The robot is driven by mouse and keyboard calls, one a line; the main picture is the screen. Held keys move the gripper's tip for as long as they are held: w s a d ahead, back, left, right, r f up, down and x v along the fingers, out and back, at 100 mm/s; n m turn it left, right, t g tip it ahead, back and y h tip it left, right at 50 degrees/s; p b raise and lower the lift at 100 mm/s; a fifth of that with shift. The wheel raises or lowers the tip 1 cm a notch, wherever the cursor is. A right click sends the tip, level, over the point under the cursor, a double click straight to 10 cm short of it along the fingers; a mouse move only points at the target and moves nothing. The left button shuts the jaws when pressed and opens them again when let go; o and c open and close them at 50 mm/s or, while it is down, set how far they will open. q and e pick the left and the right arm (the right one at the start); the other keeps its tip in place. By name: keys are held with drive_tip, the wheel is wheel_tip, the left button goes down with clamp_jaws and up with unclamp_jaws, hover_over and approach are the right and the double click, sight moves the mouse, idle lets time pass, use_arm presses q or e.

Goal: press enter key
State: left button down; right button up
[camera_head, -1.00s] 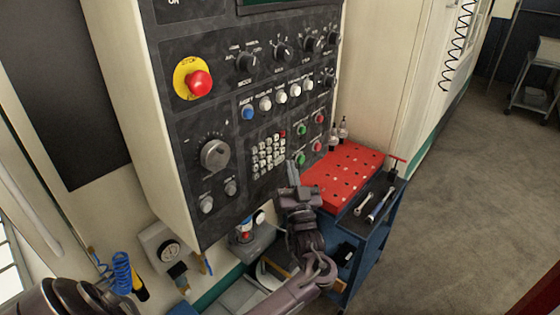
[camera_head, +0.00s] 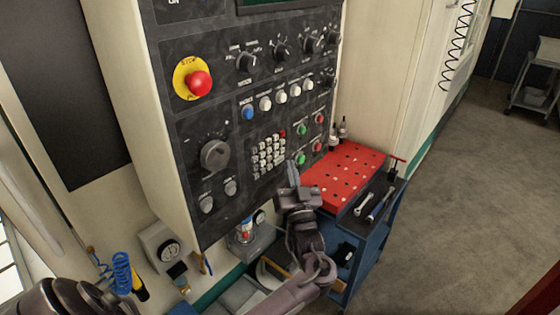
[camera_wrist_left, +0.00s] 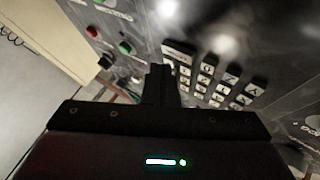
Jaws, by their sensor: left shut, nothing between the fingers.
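The keypad (camera_head: 266,157) is a block of small white keys on the dark control panel (camera_head: 240,190). The keypad also shows close up in the left wrist view (camera_wrist_left: 215,82), where a wider key (camera_wrist_left: 178,54) lies at its near left edge. I cannot read which key is enter. My left gripper (camera_head: 292,168) is shut and empty, with its tips by the keypad's lower right corner. In the left wrist view the closed fingers (camera_wrist_left: 159,75) point at the panel just beside the wide key. Contact cannot be told. My right gripper is not in view.
A red emergency stop (camera_head: 199,83) on a yellow disc and a large dial (camera_head: 214,155) are left of the keypad. Green (camera_head: 300,158) and red (camera_head: 316,146) buttons lie close to its right. A blue cart with a red perforated top (camera_head: 345,172) stands right of my gripper.

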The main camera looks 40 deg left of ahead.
use_arm(q)
drive_tip(key=shift+a, duration=0.2)
drive_tip(key=shift+a, duration=0.25)
drive_tip(key=shift+a, duration=0.4)
idle(0.8)
drive_tip(key=shift+d, duration=0.8)
drive_tip(key=d, duration=0.5)
drive_tip(key=shift+s+b, duration=0.2)
drive_tip(key=shift+b, duration=0.2)
